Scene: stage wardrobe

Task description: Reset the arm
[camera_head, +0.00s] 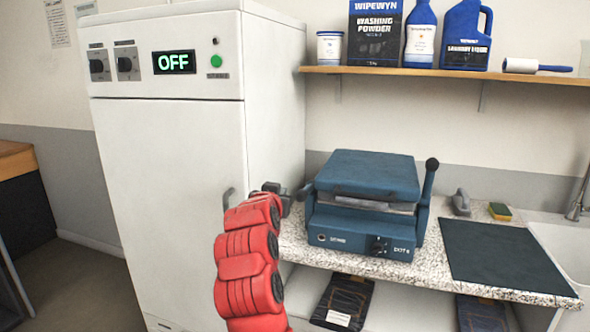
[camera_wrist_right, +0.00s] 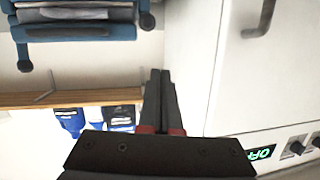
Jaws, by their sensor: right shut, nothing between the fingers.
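My right arm (camera_head: 248,268) is red and rises from the bottom of the head view. My right gripper (camera_head: 281,195) is at its far end, in front of the gap between the white cabinet (camera_head: 170,180) and the blue press (camera_head: 362,205). In the right wrist view the gripper (camera_wrist_right: 161,75) has its two dark fingers together, with nothing between them. My left gripper is not in view.
The cabinet's display (camera_head: 174,62) reads OFF. A speckled counter (camera_head: 440,280) holds the press, a dark mat (camera_head: 505,258), a sponge (camera_head: 500,211) and a grey tool (camera_head: 461,203). A wooden shelf (camera_head: 450,74) above holds laundry containers. Dark folded items (camera_head: 343,302) lie below the counter.

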